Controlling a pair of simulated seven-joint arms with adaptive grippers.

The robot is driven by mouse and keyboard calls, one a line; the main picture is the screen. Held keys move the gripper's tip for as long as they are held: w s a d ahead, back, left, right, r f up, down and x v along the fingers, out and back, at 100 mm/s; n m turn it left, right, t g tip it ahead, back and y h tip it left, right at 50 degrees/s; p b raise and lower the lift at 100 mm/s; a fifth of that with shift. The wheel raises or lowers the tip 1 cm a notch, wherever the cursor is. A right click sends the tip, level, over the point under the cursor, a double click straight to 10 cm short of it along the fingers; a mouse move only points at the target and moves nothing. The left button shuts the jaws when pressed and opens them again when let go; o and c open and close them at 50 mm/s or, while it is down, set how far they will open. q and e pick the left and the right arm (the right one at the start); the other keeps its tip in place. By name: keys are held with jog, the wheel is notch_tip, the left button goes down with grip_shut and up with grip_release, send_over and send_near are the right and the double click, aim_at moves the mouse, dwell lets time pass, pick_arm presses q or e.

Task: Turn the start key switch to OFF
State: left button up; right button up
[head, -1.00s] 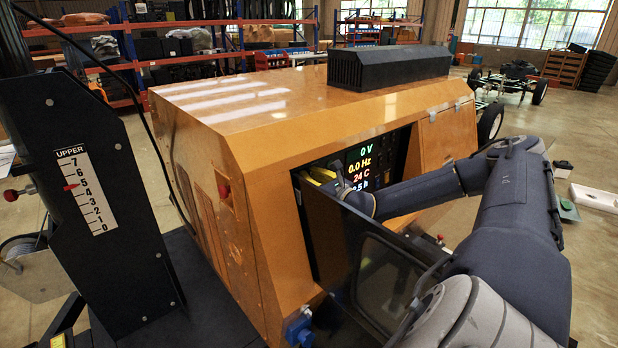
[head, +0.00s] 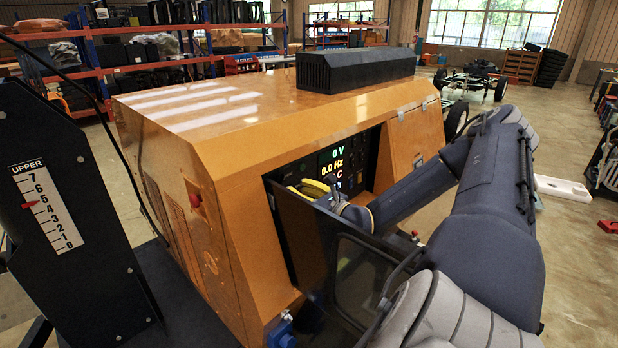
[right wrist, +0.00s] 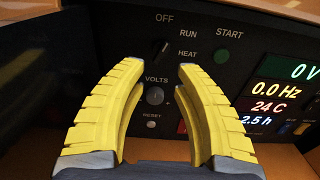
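The start key switch (right wrist: 161,51) is a small dark knob on the black control panel in the right wrist view. It sits below the OFF label and left of RUN and HEAT. It looks tilted up to the right, toward RUN, though it is dark and small. My right gripper (right wrist: 161,67) has two yellow fingers spread apart with the switch seen between and just beyond their tips. It is open and seems not to touch it. In the head view the right gripper (head: 316,187) is inside the panel recess, and the switch is hidden there. My left gripper is not in view.
A lit readout (right wrist: 285,90) is on the right. In the head view, an open dark panel door (head: 345,275) stands before the orange housing (head: 225,150).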

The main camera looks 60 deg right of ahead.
jog(key=shift+s+a, duration=0.2)
jog(key=shift+s, duration=0.9)
jog(key=shift+s+a, duration=0.2)
jog(key=shift+s, duration=0.9)
